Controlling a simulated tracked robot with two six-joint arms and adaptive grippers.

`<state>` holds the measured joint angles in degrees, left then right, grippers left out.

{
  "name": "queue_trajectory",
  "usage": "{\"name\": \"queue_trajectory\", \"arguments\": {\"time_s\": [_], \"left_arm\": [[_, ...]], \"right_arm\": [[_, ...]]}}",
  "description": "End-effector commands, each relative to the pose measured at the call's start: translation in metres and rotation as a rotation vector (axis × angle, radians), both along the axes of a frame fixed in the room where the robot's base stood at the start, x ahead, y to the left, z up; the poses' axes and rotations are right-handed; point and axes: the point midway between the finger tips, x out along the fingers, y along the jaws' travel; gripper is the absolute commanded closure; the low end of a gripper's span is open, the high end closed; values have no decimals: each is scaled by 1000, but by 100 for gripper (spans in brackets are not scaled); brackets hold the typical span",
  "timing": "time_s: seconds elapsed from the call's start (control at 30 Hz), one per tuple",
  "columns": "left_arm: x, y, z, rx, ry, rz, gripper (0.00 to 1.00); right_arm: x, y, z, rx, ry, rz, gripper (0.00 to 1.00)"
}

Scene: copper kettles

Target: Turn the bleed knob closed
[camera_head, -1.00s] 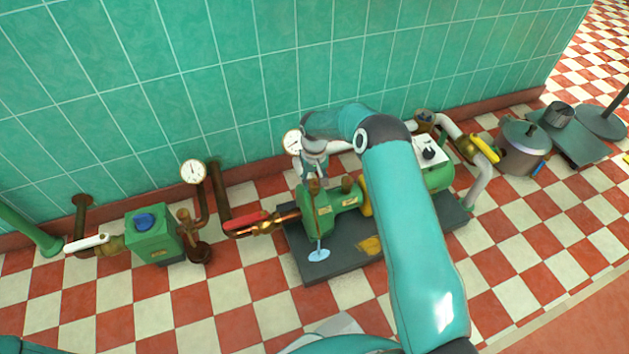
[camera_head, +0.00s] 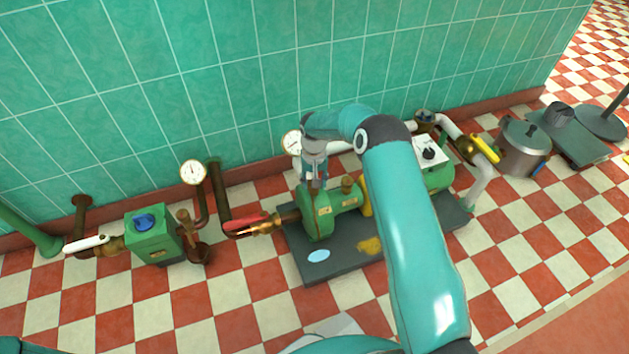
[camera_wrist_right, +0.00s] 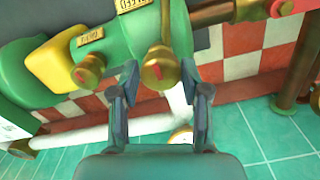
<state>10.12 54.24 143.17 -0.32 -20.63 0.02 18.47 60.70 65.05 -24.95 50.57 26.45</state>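The bleed knob (camera_wrist_right: 160,70) is a brass knob with a red mark, on the green pump body (camera_wrist_right: 120,35), below a label reading "BLEED". In the right wrist view it sits between the fingertips of my right gripper (camera_wrist_right: 160,82), with a small gap visible on each side. In the head view my right gripper (camera_head: 314,178) points down over the left end of the green pump (camera_head: 322,212) and hides the knob. A pale blue puddle-like patch (camera_head: 318,256) lies on the dark base plate (camera_head: 335,268). My left gripper is not in view.
A second brass knob (camera_head: 347,183) stands just right of my gripper. A red-handled valve (camera_head: 245,224) is to the left, a gauge (camera_head: 292,142) behind. A green box (camera_head: 150,233) and white-handled valve (camera_head: 88,243) are farther left. Open floor lies in front.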

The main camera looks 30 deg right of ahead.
Motion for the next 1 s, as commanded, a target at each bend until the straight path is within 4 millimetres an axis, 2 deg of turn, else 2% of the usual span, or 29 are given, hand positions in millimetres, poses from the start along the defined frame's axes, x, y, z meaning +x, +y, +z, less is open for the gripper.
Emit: {"name": "queue_trajectory", "arguments": {"time_s": [0.03,0.1,0.4,0.53,0.67,1.0], "left_arm": [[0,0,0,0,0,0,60],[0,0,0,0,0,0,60],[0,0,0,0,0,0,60],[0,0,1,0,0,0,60],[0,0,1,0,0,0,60],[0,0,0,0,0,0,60]], "right_arm": [[0,0,0,0,0,0,41],[0,0,0,0,-1,1,33],[1,0,1,0,-2,3,33],[1,0,8,-1,-4,3,33],[2,0,26,-1,-5,3,33],[1,0,92,0,-4,2,33]]}}
